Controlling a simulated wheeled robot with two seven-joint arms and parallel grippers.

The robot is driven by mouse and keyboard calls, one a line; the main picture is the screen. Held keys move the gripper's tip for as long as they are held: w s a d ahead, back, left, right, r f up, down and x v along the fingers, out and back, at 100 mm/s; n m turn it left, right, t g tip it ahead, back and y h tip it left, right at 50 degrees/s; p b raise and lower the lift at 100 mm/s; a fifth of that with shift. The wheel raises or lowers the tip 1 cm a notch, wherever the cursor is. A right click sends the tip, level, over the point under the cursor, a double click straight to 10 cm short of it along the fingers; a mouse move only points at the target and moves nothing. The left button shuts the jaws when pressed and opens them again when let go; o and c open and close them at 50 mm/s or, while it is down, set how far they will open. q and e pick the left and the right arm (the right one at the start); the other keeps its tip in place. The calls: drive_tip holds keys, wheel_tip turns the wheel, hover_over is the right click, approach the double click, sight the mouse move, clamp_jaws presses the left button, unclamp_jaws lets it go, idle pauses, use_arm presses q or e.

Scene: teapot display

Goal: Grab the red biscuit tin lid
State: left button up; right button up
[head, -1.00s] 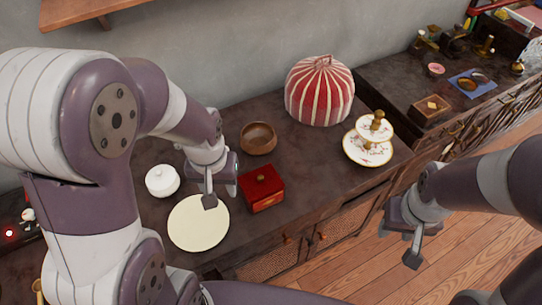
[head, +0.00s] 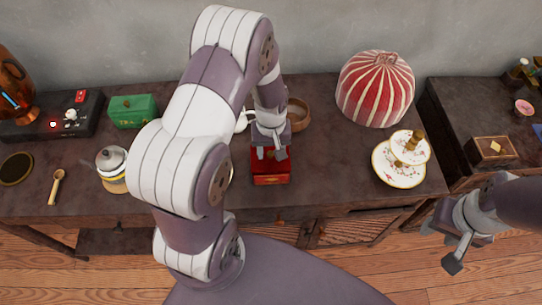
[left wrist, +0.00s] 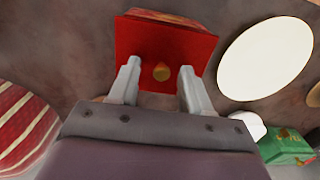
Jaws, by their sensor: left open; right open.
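The red biscuit tin (head: 271,178) stands on the dark cabinet top in the head view, partly covered by my left gripper (head: 268,153). In the left wrist view its square red lid (left wrist: 150,42) is on, with a small gold knob (left wrist: 161,72) in the middle. My left gripper (left wrist: 160,82) is open, with one finger on each side of the knob. A gap shows between the knob and each finger. I cannot tell how high the fingertips are above the lid. My right gripper (head: 448,250) is open and empty, in front of the cabinet at right.
A cream plate (left wrist: 265,58) lies beside the tin, mostly hidden by my arm in the head view. A brown bowl (head: 298,113) is behind the tin. A red-striped domed cover (head: 377,88) and a tiered plate stand (head: 393,176) are to the right. A green box (head: 132,110) is left.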

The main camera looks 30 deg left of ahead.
use_arm(q)
drive_tip(key=shift+s, duration=0.1)
drive_tip(key=c, duration=0.4)
drive_tip(key=shift+a, duration=0.1)
drive_tip(key=c, duration=0.4)
clamp_jaws()
